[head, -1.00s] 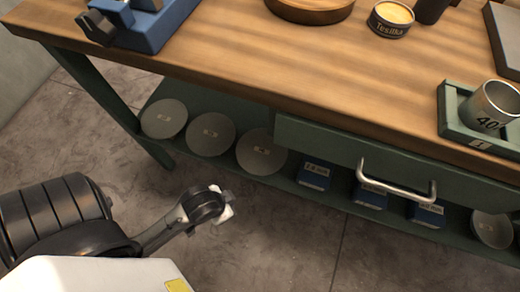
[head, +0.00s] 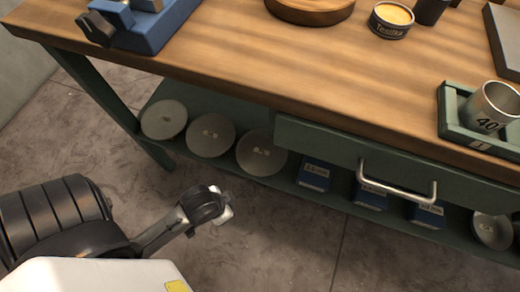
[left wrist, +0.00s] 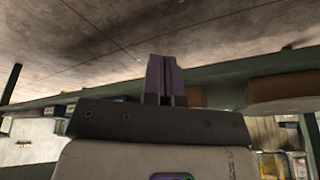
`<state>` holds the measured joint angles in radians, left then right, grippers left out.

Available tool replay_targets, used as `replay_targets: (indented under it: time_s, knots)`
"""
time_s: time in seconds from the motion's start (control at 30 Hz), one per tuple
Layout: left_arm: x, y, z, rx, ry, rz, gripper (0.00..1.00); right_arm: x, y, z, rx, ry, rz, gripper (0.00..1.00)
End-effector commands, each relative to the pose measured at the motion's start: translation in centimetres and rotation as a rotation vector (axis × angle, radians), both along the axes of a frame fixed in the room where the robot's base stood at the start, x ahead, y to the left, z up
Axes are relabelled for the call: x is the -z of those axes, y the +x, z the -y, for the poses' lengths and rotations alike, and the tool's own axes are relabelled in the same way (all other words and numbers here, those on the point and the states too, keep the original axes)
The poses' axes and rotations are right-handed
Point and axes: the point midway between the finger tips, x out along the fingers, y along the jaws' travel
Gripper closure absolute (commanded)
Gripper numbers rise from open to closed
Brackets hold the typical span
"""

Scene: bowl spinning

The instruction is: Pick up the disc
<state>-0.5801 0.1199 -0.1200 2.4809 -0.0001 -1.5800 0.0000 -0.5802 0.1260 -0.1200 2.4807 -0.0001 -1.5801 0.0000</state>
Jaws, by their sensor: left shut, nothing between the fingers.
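Three grey round discs stand in a row on the lower green shelf in the head view: a left disc (head: 164,119), a middle disc (head: 210,135) and a right disc (head: 261,153). Each has small marks at its centre. My left gripper (head: 228,211) is in front of the shelf, below the middle and right discs in the picture, apart from them. In the left wrist view its two fingers (left wrist: 165,78) are together and empty. My right gripper is in neither view.
The wooden workbench top (head: 250,60) overhangs the shelf (head: 230,178). A green drawer with a metal handle (head: 397,190) is at the right. Blue boxes (head: 314,174) stand beside the right disc. A bench leg (head: 110,95) is at the left. The floor in front is clear.

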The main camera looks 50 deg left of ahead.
Motion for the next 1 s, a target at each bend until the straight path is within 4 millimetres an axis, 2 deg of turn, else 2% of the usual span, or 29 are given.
replay_targets:
  time_s: [0.27, 0.63, 0.87, 1.0]
  knots:
    - [0.0, 0.0, 0.0, 0.0, 0.0, -0.001, 1.0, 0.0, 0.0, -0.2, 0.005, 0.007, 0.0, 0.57]
    - [0.1, 0.0, 0.0, 0.0, 0.0, -0.001, 0.67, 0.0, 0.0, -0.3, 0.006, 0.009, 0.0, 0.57]
    - [-0.2, 0.1, 0.0, 0.0, 0.0, -0.001, 0.67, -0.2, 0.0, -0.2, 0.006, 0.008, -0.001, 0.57]
    - [-2.2, 0.6, -0.1, 0.002, 0.004, 0.013, 0.67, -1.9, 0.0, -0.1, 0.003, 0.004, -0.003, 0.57]
